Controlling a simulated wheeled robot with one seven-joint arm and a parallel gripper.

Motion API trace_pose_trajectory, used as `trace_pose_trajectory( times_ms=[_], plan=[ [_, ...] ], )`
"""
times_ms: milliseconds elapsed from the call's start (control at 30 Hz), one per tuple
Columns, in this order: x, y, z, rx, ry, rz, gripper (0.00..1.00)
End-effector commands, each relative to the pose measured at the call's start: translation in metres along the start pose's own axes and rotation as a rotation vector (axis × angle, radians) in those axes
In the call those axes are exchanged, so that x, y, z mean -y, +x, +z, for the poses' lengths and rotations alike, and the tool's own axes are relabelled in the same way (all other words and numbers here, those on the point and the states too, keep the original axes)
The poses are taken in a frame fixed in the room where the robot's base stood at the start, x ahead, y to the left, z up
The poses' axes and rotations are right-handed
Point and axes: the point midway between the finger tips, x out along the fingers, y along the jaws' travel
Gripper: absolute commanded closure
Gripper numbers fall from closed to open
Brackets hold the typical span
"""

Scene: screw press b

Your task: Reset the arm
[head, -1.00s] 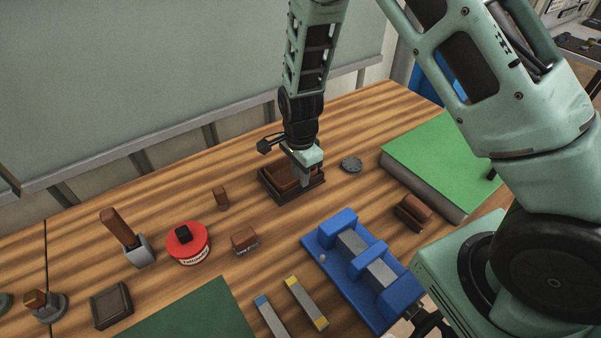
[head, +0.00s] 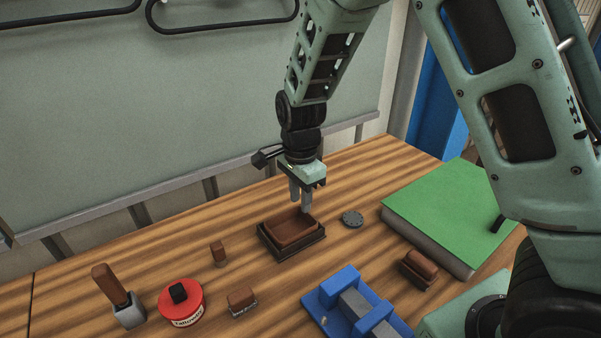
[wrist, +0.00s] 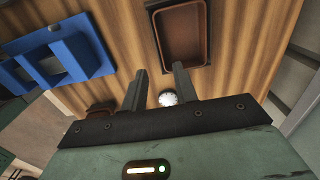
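In the wrist view the fingers (wrist: 160,78) are also spread and empty. That view shows a brown, rimmed recess (wrist: 182,35) in a dark frame ahead of the fingers.
A small grey disc (head: 352,218) lies right of the tray. A green slab (head: 447,215) and a brown stamp (head: 418,269) are further right. A blue fixture (head: 349,294) stands in front. A red tin (head: 181,303) and small wooden blocks are at left. A board rises behind the table.

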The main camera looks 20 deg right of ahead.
Motion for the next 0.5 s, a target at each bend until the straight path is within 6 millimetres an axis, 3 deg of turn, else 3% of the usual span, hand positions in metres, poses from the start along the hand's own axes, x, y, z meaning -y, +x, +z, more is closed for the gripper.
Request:
trace_pose_trajectory(
  times_ms=[233, 500],
  plan=[
    [0.0, -0.044, 0.0, 0.001, 0.0, -0.004, 0.71],
    [0.0, -0.067, 0.0, 0.0, 0.0, 0.0, 0.71]
  ],
)
